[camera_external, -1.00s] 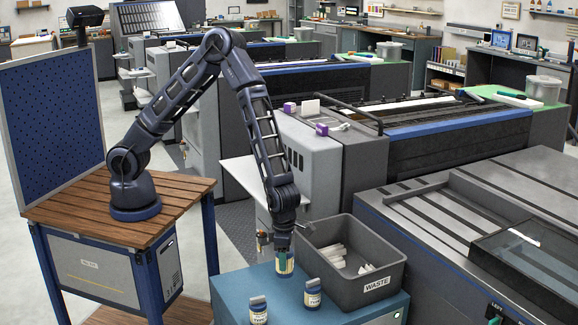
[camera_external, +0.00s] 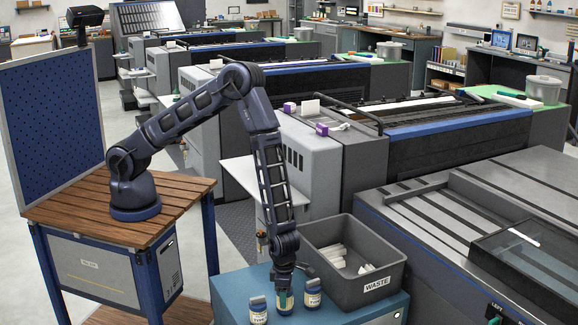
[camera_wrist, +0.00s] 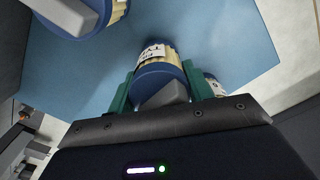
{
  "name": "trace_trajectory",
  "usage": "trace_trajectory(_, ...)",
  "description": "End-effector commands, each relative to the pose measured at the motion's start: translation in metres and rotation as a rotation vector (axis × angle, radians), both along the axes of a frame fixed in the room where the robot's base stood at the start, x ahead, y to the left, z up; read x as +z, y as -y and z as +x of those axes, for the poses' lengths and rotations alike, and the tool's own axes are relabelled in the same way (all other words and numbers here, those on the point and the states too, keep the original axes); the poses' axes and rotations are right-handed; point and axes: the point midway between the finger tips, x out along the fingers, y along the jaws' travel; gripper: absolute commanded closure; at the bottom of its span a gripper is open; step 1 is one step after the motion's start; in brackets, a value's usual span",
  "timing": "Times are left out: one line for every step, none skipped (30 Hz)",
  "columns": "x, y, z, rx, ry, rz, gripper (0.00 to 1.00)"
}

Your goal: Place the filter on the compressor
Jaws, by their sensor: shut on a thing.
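My gripper (camera_external: 284,283) is shut on a filter (camera_external: 285,305), a cream and blue canister with a label. In the wrist view the green fingers (camera_wrist: 160,85) clasp the sides of the held filter (camera_wrist: 154,55). The filter is upright, low over or on the blue top of the compressor (camera_external: 235,288); I cannot tell whether its base touches. It is between two similar filters standing on that top, one at the left (camera_external: 258,312) and one at the right (camera_external: 313,294). The blue top fills much of the wrist view (camera_wrist: 225,45).
A grey waste bin (camera_external: 372,283) with white scraps stands just right of the filters. A large grey machine (camera_external: 450,280) is further right. The neighbouring filters are very near my fingers. Part of the blue top at the left is clear.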

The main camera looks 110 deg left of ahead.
Motion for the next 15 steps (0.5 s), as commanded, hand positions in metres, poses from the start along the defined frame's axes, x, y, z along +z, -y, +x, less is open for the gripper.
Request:
trace_trajectory(-0.007, -0.0002, -0.0005, 0.0, -0.001, 0.001, 0.74)
trace_trajectory(-0.0096, -0.0004, -0.0003, 0.0, 0.0, 0.001, 0.74)
trace_trajectory(-0.0118, -0.0005, -0.0002, 0.0, 0.0, 0.001, 0.74)
trace_trajectory(-0.0125, -0.0004, -0.0001, 0.0, 0.001, 0.0, 0.74)
trace_trajectory(-0.0127, -0.0004, 0.0, 0.0, 0.001, 0.0, 0.74)
trace_trajectory(-0.0124, -0.0005, 0.0001, 0.0, 0.001, 0.0, 0.74)
trace_trajectory(-0.0123, -0.0005, 0.0001, 0.0, 0.001, 0.0, 0.74)
trace_trajectory(-0.0122, -0.0005, 0.0001, 0.0, 0.001, 0.0, 0.74)
trace_trajectory(-0.0122, -0.0005, 0.0001, 0.0, 0.001, 0.0, 0.74)
trace_trajectory(-0.0122, -0.0005, 0.0001, 0.0, 0.001, 0.0, 0.74)
trace_trajectory(-0.0124, -0.0005, 0.0, 0.0, 0.001, 0.0, 0.74)
trace_trajectory(-0.0132, -0.0005, -0.0001, 0.0, 0.0, 0.0, 0.74)
trace_trajectory(-0.014, -0.0005, -0.0001, 0.0, 0.0, 0.0, 0.74)
trace_trajectory(-0.0148, -0.0005, -0.0002, 0.0, 0.0, 0.0, 0.74)
trace_trajectory(-0.015, -0.0005, -0.0002, 0.0, 0.0, 0.0, 0.45)
